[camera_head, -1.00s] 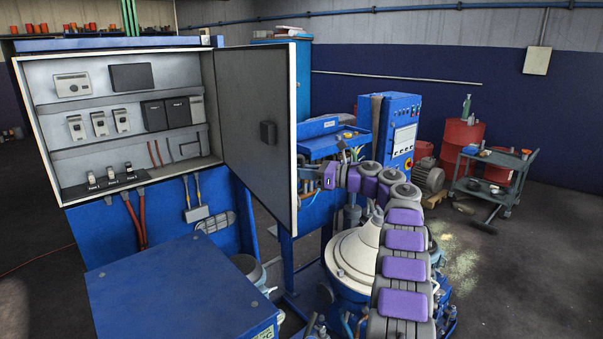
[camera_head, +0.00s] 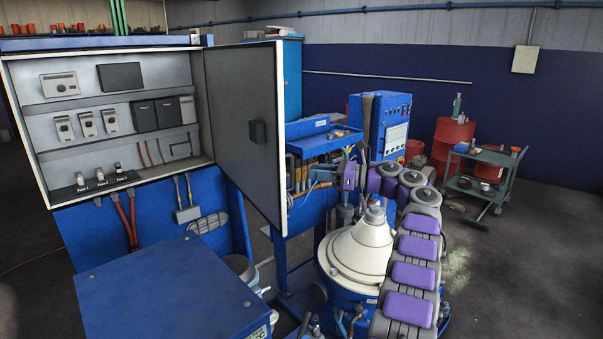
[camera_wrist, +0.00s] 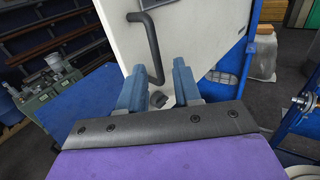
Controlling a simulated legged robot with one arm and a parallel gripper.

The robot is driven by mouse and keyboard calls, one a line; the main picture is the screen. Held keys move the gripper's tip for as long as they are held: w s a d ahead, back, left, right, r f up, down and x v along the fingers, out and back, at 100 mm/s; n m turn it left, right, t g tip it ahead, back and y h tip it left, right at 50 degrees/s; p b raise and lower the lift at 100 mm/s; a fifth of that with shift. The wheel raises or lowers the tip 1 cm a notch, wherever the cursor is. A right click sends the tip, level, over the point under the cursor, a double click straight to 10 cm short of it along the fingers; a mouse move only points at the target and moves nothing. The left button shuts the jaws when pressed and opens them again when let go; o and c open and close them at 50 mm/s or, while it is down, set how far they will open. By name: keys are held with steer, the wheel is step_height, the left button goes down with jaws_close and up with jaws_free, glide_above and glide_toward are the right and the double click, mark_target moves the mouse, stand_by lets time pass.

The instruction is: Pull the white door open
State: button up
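The white door (camera_head: 246,130) stands wide open on the right side of the electrical cabinet (camera_head: 28,127), its grey inner face showing in the head view. In the wrist view its white outer face (camera_wrist: 200,35) carries a dark bent handle (camera_wrist: 153,45). My gripper (camera_wrist: 160,78) is open, its two blue-grey fingers apart and nothing held. The handle's lower end shows between the fingertips in the picture; I see no clear contact. In the head view the arm comes from the right, with the purple wrist to the right of the door's free edge.
A blue box (camera_head: 165,290) stands in front of the cabinet. A white cone-topped separator (camera_head: 358,250) stands below my arm. A blue control panel (camera_head: 385,125) is behind.

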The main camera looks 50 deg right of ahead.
steer(key=p+v, duration=0.6)
steer(key=v, duration=0.3)
steer(key=shift+s+d, duration=0.2)
steer(key=shift+d, duration=0.2)
steer(key=shift+f, duration=0.1)
